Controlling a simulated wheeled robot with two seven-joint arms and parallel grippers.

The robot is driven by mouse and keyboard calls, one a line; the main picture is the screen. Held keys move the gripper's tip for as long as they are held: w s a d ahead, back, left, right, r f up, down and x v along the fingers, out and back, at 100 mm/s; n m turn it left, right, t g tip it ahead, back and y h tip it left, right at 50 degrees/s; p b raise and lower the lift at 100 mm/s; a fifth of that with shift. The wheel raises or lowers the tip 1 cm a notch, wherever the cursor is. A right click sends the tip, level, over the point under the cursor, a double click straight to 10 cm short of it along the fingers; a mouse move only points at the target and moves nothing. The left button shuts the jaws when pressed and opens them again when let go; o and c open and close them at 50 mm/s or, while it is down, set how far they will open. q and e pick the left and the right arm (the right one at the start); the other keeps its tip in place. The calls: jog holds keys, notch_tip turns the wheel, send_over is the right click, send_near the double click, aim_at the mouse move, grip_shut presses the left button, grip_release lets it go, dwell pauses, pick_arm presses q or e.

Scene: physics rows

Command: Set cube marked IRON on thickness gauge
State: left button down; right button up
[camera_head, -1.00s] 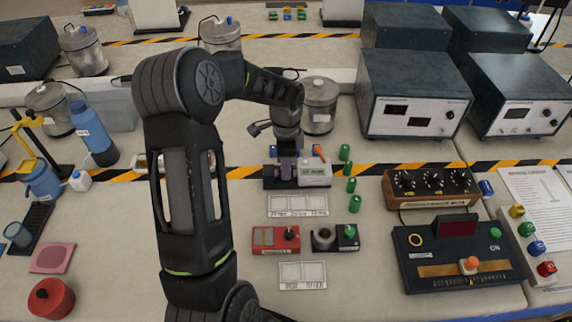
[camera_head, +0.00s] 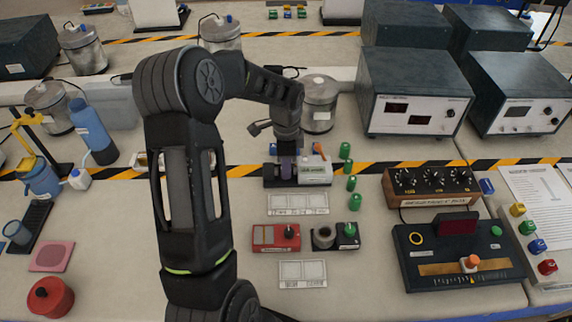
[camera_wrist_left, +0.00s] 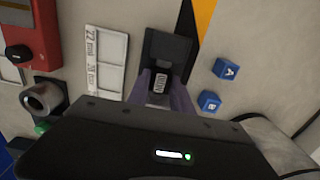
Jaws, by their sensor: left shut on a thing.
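My left gripper (camera_head: 286,172) is over the thickness gauge (camera_head: 270,183), a dark base with a pale, labelled housing on its right in the head view. In the left wrist view the gripper (camera_wrist_left: 161,90) has its purple-grey fingers shut on a small cube (camera_wrist_left: 159,83) with a pale label that looks like IRON. The cube is at the near part of the dark gauge (camera_wrist_left: 168,48); I cannot tell whether it touches it. In the head view the fingers hide the cube. My right gripper is not in view.
Blue cubes (camera_wrist_left: 226,69) lie beside the gauge. Several green cylinders (camera_head: 351,183) stand to its right. A metal pot (camera_head: 320,105) is behind it. A marked white card (camera_head: 298,203), a red box (camera_head: 272,239) and a black box with a ring (camera_head: 323,238) are in front.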

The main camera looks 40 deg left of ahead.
pick_arm(q)
jog(key=shift+f, duration=0.1)
jog(key=c, duration=1.1)
grip_release()
jog(key=shift+o, duration=0.7)
jog(key=shift+o, duration=1.2)
jog(key=shift+r+p, duration=2.8)
jog(key=shift+r, duration=1.3)
